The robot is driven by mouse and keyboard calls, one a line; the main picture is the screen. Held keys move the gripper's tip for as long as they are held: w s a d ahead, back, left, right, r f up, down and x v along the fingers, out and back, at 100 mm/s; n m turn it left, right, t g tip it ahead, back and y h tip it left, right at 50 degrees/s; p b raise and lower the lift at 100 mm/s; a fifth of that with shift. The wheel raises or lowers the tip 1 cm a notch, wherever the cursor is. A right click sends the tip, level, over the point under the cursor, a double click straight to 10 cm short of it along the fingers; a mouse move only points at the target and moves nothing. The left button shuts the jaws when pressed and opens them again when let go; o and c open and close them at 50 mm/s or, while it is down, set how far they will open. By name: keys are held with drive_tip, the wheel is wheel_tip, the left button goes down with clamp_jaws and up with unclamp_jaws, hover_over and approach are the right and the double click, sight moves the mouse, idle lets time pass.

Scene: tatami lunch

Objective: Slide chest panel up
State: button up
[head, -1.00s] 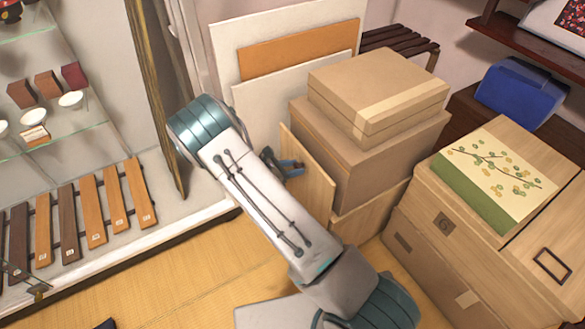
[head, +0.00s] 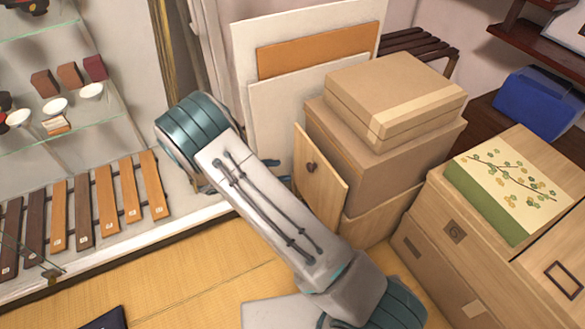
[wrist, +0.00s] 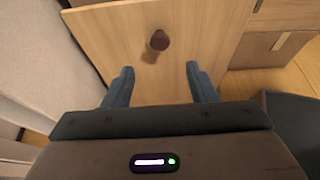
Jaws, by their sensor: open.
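The chest panel (head: 322,188) is a light wooden board with a dark round knob (head: 311,166). It stands upright on the left side of the stacked boxes. In the wrist view the panel (wrist: 205,25) fills the upper middle, and its knob (wrist: 159,40) lies between the lines of my two fingers, just beyond their tips. My gripper (wrist: 159,70) is open, with nothing between its blue fingers. In the head view my gripper (head: 279,182) is left of the panel, apart from the knob and partly hidden by my arm.
Two cardboard boxes (head: 385,155) are stacked right beside the panel. Large flat boards (head: 300,55) lean on the wall behind. A wooden chest (head: 470,245) stands at the right. A glass display shelf (head: 85,145) is at the left.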

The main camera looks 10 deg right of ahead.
drive_tip(key=shift+v, duration=1.55)
drive_tip(key=shift+r, duration=0.1)
drive_tip(key=s+d+r+m+g+y+p, duration=0.1)
drive_tip(key=s+d+r+m+y+p, duration=0.3)
drive_tip(key=r, duration=0.6)
drive_tip(key=s+d+r+m+g+y+p, duration=0.2)
drive_tip(key=s+d+r+m+p, duration=0.15)
drive_tip(key=s+r+m, duration=0.45)
drive_tip(key=s+d+r+m+g+y+p, duration=0.1)
drive_tip(key=s+d+r+m+y+p, duration=0.2)
drive_tip(key=r, duration=0.8)
drive_tip(key=s+d+r+m+t+y+p, duration=0.1)
drive_tip(key=s+r+m+t+y+p, duration=0.1)
drive_tip(key=s+r+m, duration=0.4)
drive_tip(key=shift+s+d+r+m+t+y+p, duration=0.35)
drive_tip(key=shift+s+r+y+p, duration=0.4)
drive_tip(key=shift+s+r+y, duration=0.7)
drive_tip(key=shift+w+r+h, duration=0.15)
drive_tip(key=shift+r+h, duration=0.1)
drive_tip(key=shift+h, duration=0.2)
